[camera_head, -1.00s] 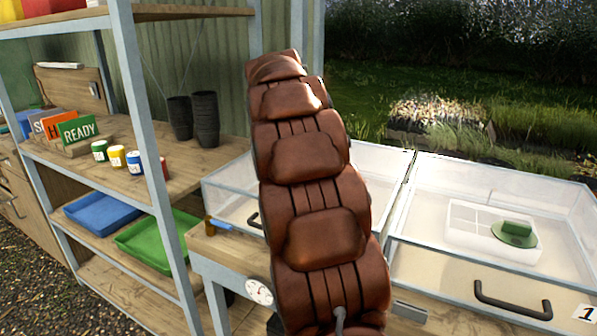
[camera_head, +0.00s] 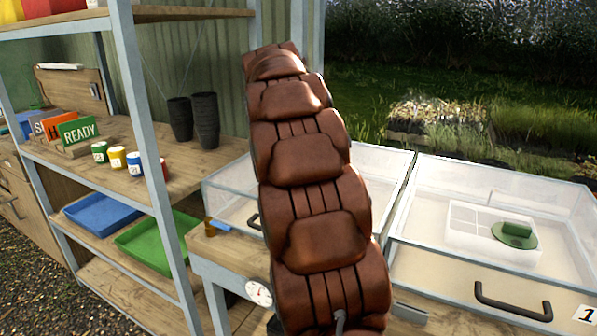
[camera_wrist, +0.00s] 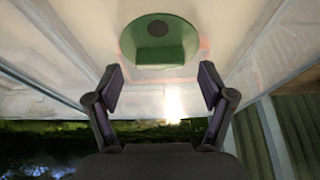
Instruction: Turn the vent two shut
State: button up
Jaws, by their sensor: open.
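A round green vent (camera_wrist: 158,42) with a raised block-like handle and a dark spot sits on a pale, translucent lid in the wrist view. My gripper (camera_wrist: 160,88) is open and empty, its two fingers apart and short of the vent in the picture, near the handle's level sideways. No number shows beside this vent. In the head view another green vent (camera_head: 516,234) sits on the right clear-lidded box, near a label reading 1. My brown arm covers much of the left clear-lidded box (camera_head: 226,190), and my gripper is hidden there.
The right box has a black front handle (camera_head: 513,301). A shelf unit (camera_head: 150,110) at left holds dark stacked pots (camera_head: 205,120), small coloured jars (camera_head: 117,157), a READY sign (camera_head: 78,131), a blue tray (camera_head: 102,214) and a green tray (camera_head: 158,240). A round dial (camera_head: 259,292) hangs below the left box.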

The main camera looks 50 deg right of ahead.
jog(key=v, duration=1)
jog(key=shift+a, duration=0.1)
jog(key=shift+a, duration=0.1)
dwell(0.5)
jog(key=s+a+f+n+y, duration=0.1)
jog(key=s+a+f+n, duration=0.25)
jog(key=a, duration=0.25)
jog(key=s+a+f+n+g+y, duration=0.1)
jog(key=s+a+f+n, duration=0.15)
jog(key=a+f, duration=0.35)
jog(key=s+a+f+n+y, duration=0.1)
jog(key=s+a+f+n, duration=0.2)
jog(key=a, duration=0.4)
jog(key=s+a+f+n+g+y, duration=0.1)
jog(key=s+a+f+n, duration=0.2)
jog(key=s+a+f, duration=0.55)
jog(key=s+a+f+n+g, duration=0.25)
jog(key=s+a+f, duration=0.25)
jog(key=s, duration=0.7)
notch_tip(320, 180, up, 13)
jog(key=t+p, duration=0.1)
jog(key=p, duration=1.1)
jog(key=shift+w+f, duration=0.2)
jog(key=shift+w, duration=0.1)
